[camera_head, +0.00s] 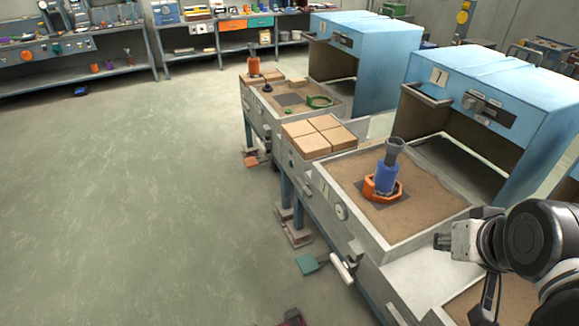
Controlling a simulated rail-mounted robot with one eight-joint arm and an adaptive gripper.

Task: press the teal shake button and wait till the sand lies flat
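A teal pad (308,264) sits low at the front of the nearer sand station, next to a white handle; I cannot tell whether it is pressed. The nearer sand box (412,243) holds brown sand (345,178) that looks mostly even, with a darker square patch under an orange ring (382,190). A blue cylinder (387,177) with a grey funnel-like top (393,151) stands upright inside the ring. My arm is at the lower right, beside the sand box and apart from the teal pad. My gripper's fingers cannot be made out clearly.
A blue hooded cabinet marked 7 (470,85) stands behind the box. Tan blocks (318,137) lie left of it. A second sand box (290,100) with a green ring (320,101) is farther back.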

